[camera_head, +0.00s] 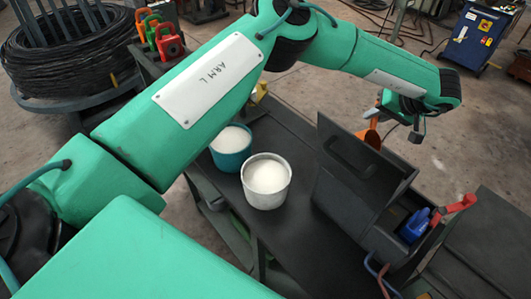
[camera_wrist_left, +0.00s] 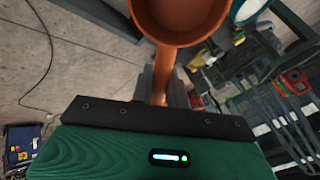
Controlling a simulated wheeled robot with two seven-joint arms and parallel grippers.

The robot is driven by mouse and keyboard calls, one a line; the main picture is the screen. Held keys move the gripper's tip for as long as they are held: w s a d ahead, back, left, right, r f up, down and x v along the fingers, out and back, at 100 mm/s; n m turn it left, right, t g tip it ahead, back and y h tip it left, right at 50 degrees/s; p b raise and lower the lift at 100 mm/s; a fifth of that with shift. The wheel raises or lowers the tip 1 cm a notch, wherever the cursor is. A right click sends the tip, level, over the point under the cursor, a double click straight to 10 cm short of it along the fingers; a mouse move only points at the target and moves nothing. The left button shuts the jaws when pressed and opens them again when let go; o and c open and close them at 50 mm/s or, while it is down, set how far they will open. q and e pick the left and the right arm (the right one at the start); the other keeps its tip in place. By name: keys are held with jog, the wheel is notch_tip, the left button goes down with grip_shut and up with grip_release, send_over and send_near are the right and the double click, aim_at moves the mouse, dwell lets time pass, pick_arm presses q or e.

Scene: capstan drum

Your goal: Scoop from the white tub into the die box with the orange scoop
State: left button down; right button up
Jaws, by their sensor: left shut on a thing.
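My left gripper (camera_head: 405,122) is beyond the die box, at upper right in the head view. It is shut on the handle of the orange scoop (camera_head: 372,132), whose bowl is partly hidden behind the box's raised dark panel. In the left wrist view the scoop (camera_wrist_left: 180,22) points away from the gripper (camera_wrist_left: 163,88), and no white material shows in its bowl. The white tub (camera_head: 266,183), full of white material, stands on the dark bench. The die box (camera_head: 345,195) is dark grey, right of the tub. My right gripper is not in view.
A teal tub (camera_head: 231,160) of white material stands just behind and left of the white tub. A blue object (camera_head: 415,226) and a red-handled tool (camera_head: 450,212) are at the box's right end. Red, orange and green items (camera_head: 165,38) stand at upper left.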

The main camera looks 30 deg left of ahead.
pick_arm(q)
jog(key=h, duration=0.2)
jog(key=a+g+h+b, duration=0.1)
jog(key=h, duration=0.1)
jog(key=a+h, duration=0.1)
jog(key=h, duration=0.1)
jog(key=shift+w+r+h+b, duration=0.2)
jog(key=shift+h+b, duration=0.1)
jog(key=shift+h, duration=0.1)
